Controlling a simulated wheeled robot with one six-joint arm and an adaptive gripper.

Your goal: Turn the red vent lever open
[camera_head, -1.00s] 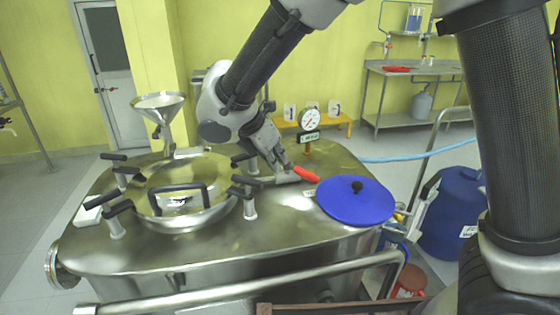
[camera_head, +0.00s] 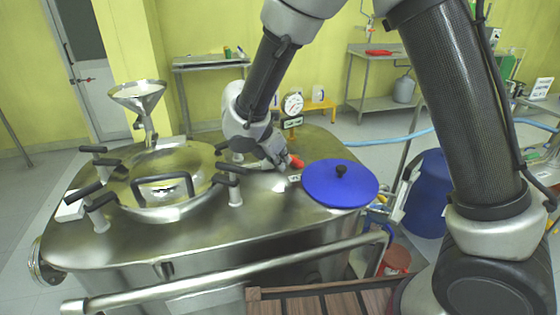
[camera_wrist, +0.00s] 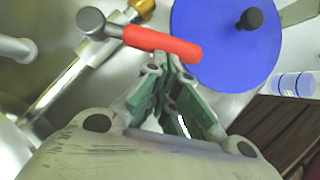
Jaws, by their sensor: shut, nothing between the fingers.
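The red vent lever (camera_head: 296,161) is on top of the steel reactor vessel (camera_head: 150,240), just left of the blue lid. In the wrist view the red lever (camera_wrist: 162,44) has a red grip on a metal pivot, beside a pipe with a brass end. My gripper (camera_head: 284,162) is low over the vessel top, at the lever. In the wrist view my gripper (camera_wrist: 168,66) is shut and empty, with its fingertips right by the underside of the red grip. I cannot tell whether they touch it.
A blue round lid (camera_head: 340,186) with a black knob lies right of the lever. A pressure gauge (camera_head: 292,104) stands behind. The round hatch (camera_head: 165,180) with black-handled clamps is to the left. A steel rail (camera_head: 230,280) runs along the front.

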